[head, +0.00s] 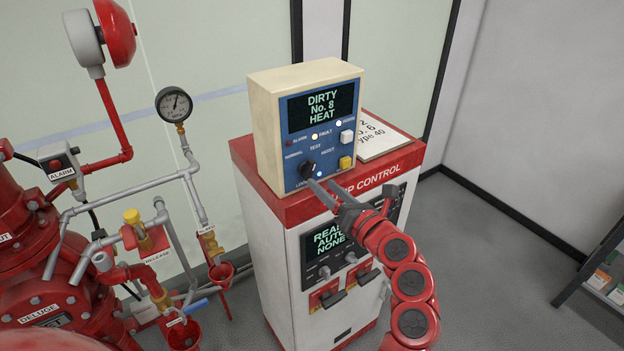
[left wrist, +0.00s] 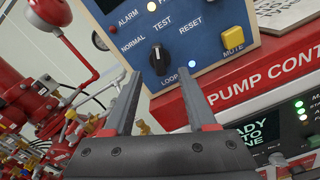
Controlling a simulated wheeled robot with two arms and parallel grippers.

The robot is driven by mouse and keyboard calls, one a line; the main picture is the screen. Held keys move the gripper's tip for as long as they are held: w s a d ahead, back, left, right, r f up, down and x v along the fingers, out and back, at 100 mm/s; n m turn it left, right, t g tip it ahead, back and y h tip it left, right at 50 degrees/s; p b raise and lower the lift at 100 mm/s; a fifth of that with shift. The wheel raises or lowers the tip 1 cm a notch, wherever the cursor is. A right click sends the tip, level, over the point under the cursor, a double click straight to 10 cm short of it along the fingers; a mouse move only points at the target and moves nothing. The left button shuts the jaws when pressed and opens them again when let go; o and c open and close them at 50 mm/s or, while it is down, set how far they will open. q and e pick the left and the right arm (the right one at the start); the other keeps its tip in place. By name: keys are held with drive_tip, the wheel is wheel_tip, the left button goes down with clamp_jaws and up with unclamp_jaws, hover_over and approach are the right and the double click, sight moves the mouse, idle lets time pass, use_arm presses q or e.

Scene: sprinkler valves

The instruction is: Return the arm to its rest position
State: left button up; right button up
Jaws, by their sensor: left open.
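My left gripper (head: 321,183) is open, at the end of my red arm in the head view. Its grey fingers point at the lower front of the cream box with a blue panel (head: 262,130). In the left wrist view the two fingertips (left wrist: 159,76) are apart and empty, just below and to either side of a black knob (left wrist: 158,59). The knob also shows in the head view (head: 308,169). I cannot tell whether a fingertip touches the panel. A blue light beside LOOP is lit. The box's screen reads DIRTY No. 8 HEAT. My right gripper is not in view.
The box stands on the red-topped pump control cabinet (head: 258,235), beside a white card (head: 385,138). Red valves and pipes (head: 60,240), a gauge (head: 174,104) and a bell (head: 115,32) are at left. A dark shelf (head: 590,265) stands at right. Grey floor between is clear.

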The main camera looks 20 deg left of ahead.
use_arm(q)
drive_tip(key=shift+s+d, duration=0.35)
